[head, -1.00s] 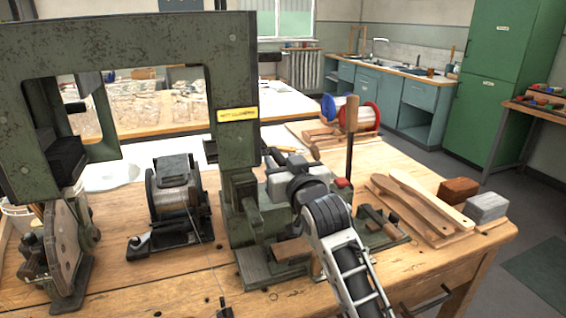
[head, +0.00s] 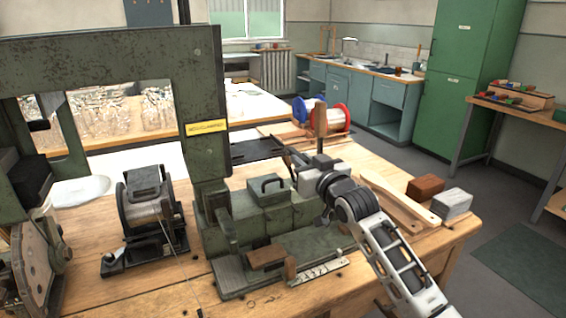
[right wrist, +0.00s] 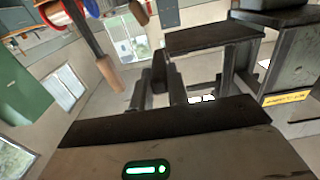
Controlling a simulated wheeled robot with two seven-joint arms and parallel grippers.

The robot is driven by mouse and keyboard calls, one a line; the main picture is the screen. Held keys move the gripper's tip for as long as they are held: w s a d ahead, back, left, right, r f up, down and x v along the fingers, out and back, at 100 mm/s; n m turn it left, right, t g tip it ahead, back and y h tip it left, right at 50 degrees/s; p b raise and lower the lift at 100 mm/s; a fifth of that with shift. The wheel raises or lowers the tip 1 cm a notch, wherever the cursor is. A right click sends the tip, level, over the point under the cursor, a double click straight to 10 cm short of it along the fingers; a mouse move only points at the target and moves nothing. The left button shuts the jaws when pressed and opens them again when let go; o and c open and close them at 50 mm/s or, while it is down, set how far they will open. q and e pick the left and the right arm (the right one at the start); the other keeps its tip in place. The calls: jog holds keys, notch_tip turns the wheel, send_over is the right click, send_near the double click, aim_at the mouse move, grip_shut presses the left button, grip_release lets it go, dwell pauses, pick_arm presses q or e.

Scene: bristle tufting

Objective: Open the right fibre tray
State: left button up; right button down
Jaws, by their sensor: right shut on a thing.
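A green metal fibre box (head: 268,212) stands on the machine base. An arched dark handle (head: 270,182) on its left part is free. My right gripper (head: 294,160) is above the right part of the box, with my arm coming in from the lower right. In the right wrist view the dark fingers (right wrist: 162,88) are closed on a small dark piece, which looks like the right fibre tray's handle. The grip itself is mostly hidden in the head view. I cannot tell how far the tray is open. My left gripper is out of sight.
A lever with a wooden handle (head: 320,117) stands upright just behind my right gripper. The green machine frame (head: 205,100) rises on the left. A wire spool (head: 148,205) stands beside it. Wooden brush backs (head: 395,205) and two blocks (head: 440,196) lie at right.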

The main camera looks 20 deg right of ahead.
jog(key=shift+w+d, duration=0.15)
jog(key=shift+d, duration=1.05)
jog(key=c, duration=1.4)
grip_release()
jog(key=shift+d, duration=0.15)
jog(key=shift+o, duration=0.2)
jog(key=s+d+b, duration=0.1)
jog(key=s, duration=1.5)
jog(key=shift+d, duration=0.35)
jog(key=shift+w, duration=0.1)
